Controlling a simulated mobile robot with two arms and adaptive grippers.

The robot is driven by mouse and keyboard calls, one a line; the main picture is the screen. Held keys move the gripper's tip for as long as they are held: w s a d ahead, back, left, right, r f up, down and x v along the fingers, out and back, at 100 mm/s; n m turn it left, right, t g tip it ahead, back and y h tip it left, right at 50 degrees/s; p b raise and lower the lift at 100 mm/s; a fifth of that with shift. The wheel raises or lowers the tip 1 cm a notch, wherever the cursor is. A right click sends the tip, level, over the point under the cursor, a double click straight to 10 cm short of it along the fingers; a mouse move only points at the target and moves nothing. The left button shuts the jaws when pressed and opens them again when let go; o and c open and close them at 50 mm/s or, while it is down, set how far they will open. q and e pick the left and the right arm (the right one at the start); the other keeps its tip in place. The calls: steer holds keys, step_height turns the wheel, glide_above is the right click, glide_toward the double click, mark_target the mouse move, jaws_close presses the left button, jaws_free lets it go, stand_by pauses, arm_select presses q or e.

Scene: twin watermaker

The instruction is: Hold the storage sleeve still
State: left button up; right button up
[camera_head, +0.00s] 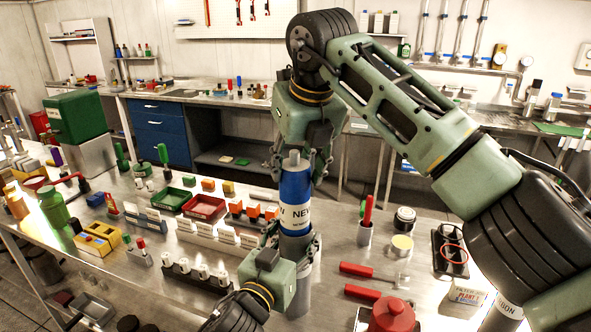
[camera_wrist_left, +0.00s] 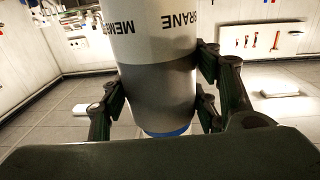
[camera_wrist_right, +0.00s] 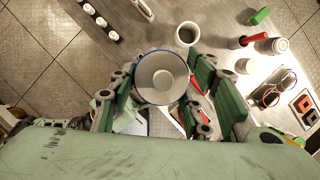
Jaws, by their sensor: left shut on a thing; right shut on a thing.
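A blue cylinder (camera_head: 295,187) with a white "NEW" band stands upright near the middle of the head view. Its pale top sits between the fingers of my right gripper (camera_head: 299,158), which is shut on it from behind. Below the blue part is a grey sleeve (camera_head: 298,296). My left gripper (camera_head: 290,245) is shut around its upper part. In the right wrist view the cylinder's round grey end (camera_wrist_right: 163,77) with a blue rim lies between the fingers.
The metal table is crowded. Red (camera_head: 205,207) and green trays (camera_head: 170,199) and small racks lie to the left. A stand with a red-handled tool (camera_head: 366,225), red-handled tools (camera_head: 365,270) and a red container (camera_head: 392,314) lie to the right.

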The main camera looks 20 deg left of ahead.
steer(key=o, duration=1.6)
steer(key=shift+c, duration=0.2)
steer(key=v, duration=1.2)
arm_select(q)
steer(key=o, duration=1.6)
steer(key=shift+s, duration=0.15)
